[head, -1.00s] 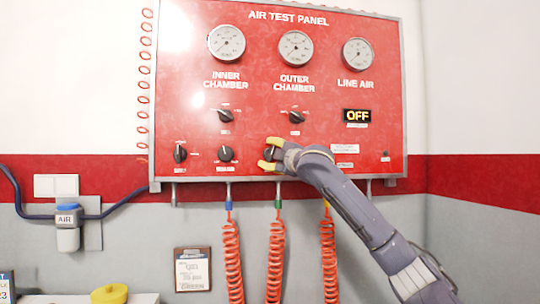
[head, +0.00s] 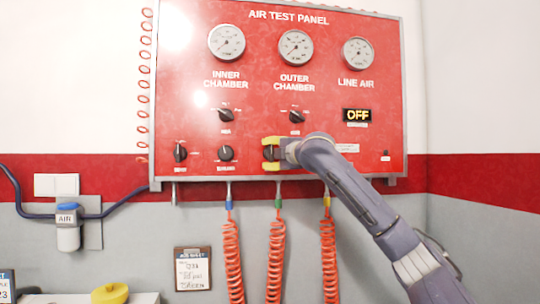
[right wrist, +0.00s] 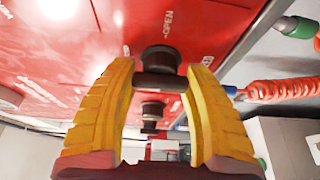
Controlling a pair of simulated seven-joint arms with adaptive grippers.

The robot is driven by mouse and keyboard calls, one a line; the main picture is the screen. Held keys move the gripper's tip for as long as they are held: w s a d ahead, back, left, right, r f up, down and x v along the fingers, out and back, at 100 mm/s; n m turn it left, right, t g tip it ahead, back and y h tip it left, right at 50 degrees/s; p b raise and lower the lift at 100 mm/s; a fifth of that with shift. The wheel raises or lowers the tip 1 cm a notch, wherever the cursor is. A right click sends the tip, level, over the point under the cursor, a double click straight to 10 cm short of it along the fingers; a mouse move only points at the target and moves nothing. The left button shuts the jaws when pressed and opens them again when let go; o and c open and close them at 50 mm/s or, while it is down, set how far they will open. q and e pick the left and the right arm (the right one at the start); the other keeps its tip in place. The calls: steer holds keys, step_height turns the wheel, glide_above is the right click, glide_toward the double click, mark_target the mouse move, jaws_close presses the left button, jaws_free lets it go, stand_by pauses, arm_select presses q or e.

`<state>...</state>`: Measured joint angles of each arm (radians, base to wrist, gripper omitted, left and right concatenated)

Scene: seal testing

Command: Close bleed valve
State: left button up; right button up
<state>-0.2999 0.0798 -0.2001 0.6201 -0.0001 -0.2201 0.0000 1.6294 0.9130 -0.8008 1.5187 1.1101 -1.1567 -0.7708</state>
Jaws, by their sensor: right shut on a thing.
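The bleed valve appears to be the dark knob (head: 268,153) in the lower row of the red air test panel, third from the left. Its label is hidden or too small to read in the head view. My right gripper (head: 271,153) is shut on this knob, one yellow finger above it and one below. In the right wrist view the dark knob (right wrist: 160,80) sits between the two yellow fingers of the gripper (right wrist: 160,72), and an "OPEN" mark is printed on the panel beside it. My left gripper is not in view.
Two other lower knobs (head: 226,153) (head: 180,153) are to the left, and two selector knobs (head: 226,115) (head: 296,116) are above. Orange coiled hoses (head: 274,262) hang below the panel. The display (head: 357,115) reads OFF.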

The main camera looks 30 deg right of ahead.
steer(key=o, duration=1.2)
steer(key=s, duration=1.2)
